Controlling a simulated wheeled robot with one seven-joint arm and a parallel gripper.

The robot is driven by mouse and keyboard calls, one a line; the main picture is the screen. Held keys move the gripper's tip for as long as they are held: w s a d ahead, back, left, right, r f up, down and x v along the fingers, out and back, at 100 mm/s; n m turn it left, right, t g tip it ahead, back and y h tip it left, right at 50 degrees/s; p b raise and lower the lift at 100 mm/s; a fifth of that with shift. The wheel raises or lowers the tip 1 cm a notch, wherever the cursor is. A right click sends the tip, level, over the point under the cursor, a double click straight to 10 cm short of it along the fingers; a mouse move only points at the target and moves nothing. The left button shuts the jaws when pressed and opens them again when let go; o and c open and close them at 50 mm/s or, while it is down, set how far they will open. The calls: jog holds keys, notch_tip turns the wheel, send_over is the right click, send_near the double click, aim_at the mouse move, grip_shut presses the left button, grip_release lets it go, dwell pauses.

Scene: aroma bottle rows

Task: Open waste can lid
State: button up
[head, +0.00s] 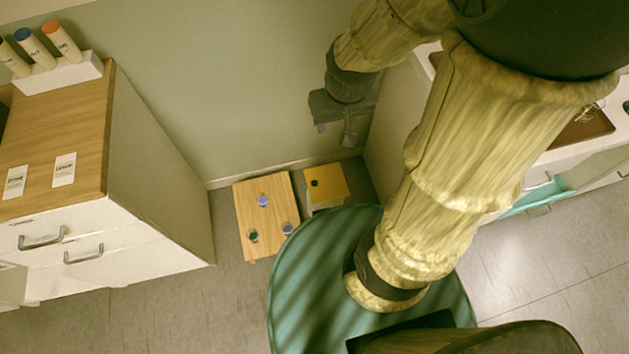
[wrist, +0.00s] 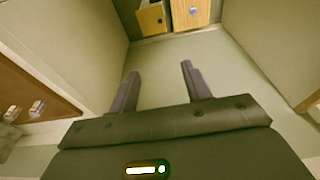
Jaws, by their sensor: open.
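A small low box with a yellow-brown wooden lid (head: 330,182) and a dark round knob (head: 314,183) stands on the floor against the wall; it looks like the waste can. Its lid lies flat, and the box also shows at the top of the wrist view (wrist: 152,18). My gripper (head: 335,134) is open and empty, in the air apart from the box and above it in the head picture. In the wrist view, the two dark fingers (wrist: 160,70) are spread with nothing between them.
Left of the box is a low wooden stand (head: 264,238) with several small round bottles or caps. A white cabinet (head: 160,170) with a wooden top stands at the left. A counter with a brown inset (head: 590,132) is at the right. Clear floor (head: 235,290) lies in front.

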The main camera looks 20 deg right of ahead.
aim_at(314, 182)
jog(key=w+f+n+g+b, duration=0.1)
jog(key=w+f+n+b, duration=0.2)
jog(key=w+f+b, duration=0.4)
jog(key=w+f+n+b, duration=0.3)
jog(key=w+f+b, duration=0.3)
jog(key=f+b, duration=1.8)
jog(key=w+f+n+g+b, duration=0.1)
jog(key=w+f+b, duration=0.6)
jog(key=f+b, duration=0.9)
notch_tip(314, 182, down, 4)
jog(key=shift+w+d+f+n+g, duration=0.25)
jog(key=shift+w+d+n+g, duration=0.1)
jog(key=shift+n, duration=0.55)
notch_tip(314, 182, down, 18)
jog(key=b, duration=1)
jog(key=shift+r, duration=0.2)
jog(key=shift+c, duration=0.5)
jog(key=shift+r, duration=0.1)
grip_shut()
